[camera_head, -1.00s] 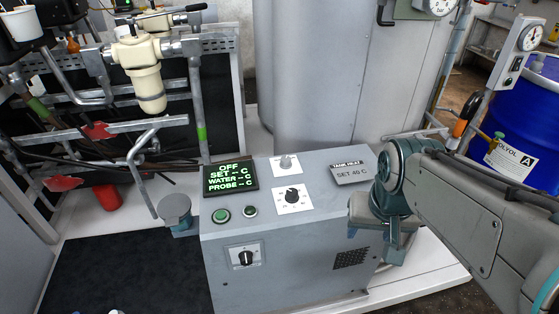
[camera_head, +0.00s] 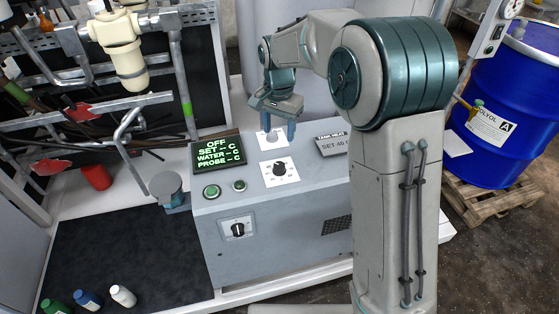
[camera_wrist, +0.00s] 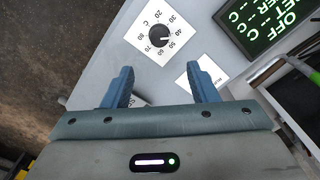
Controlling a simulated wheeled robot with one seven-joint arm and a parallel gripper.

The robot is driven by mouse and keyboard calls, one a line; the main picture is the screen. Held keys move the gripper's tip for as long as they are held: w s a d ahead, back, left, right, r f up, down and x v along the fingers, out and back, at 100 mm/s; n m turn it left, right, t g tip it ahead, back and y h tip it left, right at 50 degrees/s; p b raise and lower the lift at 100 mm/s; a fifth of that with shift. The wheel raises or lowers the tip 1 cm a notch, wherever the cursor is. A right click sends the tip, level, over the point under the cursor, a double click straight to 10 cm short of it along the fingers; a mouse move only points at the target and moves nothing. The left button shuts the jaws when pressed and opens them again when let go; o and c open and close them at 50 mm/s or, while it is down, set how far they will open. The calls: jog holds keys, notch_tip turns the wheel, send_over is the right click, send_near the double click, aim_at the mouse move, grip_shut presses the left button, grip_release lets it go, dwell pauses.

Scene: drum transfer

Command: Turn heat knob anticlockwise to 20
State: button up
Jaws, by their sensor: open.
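The heat knob (camera_head: 280,169) is a black round knob on a white dial plate on top of the grey control box (camera_head: 215,207). In the wrist view the knob (camera_wrist: 155,40) sits in a ring of numbers from 20 to 80 with a C mark; its pale mark seems to point near 40. My gripper (camera_head: 280,128) is open and empty above the rear of the box top, behind the dial in the head view. In the wrist view my two blue fingers (camera_wrist: 158,70) are apart, short of the knob, with nothing between them.
A black display (camera_head: 219,151) with green text reads OFF. A grey knob (camera_head: 271,138) on another white plate lies near my fingers. The front face has another black knob (camera_head: 238,230). Green buttons (camera_head: 212,191) sit beside the dial. A blue drum (camera_head: 500,110) stands on a pallet at right.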

aim_at(279, 165)
notch_tip(279, 165, down, 13)
jog(key=shift+f+p, duration=0.2)
jog(key=shift+p, duration=0.4)
jog(key=c, duration=1)
